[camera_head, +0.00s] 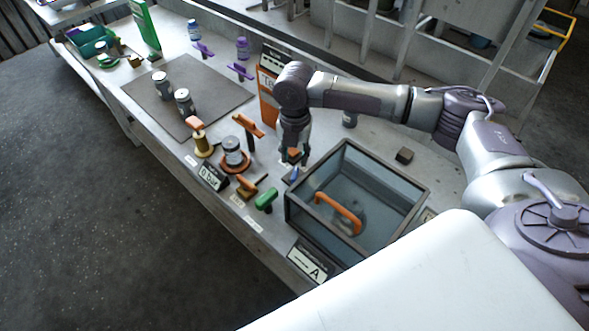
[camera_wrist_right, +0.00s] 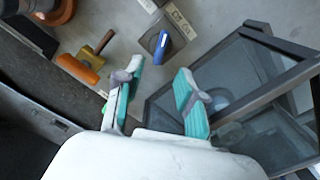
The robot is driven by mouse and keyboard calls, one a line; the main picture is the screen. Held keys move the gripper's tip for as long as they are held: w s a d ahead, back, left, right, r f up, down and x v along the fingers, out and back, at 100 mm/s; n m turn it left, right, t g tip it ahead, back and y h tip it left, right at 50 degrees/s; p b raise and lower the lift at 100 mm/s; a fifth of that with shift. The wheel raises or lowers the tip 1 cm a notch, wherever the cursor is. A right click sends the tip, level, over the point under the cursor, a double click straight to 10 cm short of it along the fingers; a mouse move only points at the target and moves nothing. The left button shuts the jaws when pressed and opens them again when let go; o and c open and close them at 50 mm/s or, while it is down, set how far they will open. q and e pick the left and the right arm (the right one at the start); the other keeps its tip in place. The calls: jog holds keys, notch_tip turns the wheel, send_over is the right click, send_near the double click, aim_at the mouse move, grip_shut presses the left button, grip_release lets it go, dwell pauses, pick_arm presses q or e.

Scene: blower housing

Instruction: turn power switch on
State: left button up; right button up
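A small grey switch box with a blue lever (camera_wrist_right: 161,46), which looks like the power switch, sits on the bench in the right wrist view. Small labels lie beside it; their print is too small to read surely. In the head view the blue lever (camera_head: 293,174) shows just below my right gripper (camera_head: 294,157). In the wrist view my right gripper (camera_wrist_right: 156,92) has its teal-padded fingers apart, with nothing between them. The lever lies beyond the fingertips, between their lines, and appears untouched. My left gripper is not in view.
A dark-framed glass box (camera_head: 384,175) with an orange handle (camera_head: 338,212) stands close on the right. A green handle (camera_head: 267,199), an orange-handled lever (camera_wrist_right: 83,72) and a jar on an orange base (camera_head: 234,155) stand to the left. An orange panel (camera_head: 267,97) stands behind.

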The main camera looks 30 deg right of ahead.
aim_at(294, 174)
notch_tip(294, 174, down, 7)
jog(key=shift+w+f, duration=0.1)
jog(key=shift+d, duration=0.1)
grip_shut()
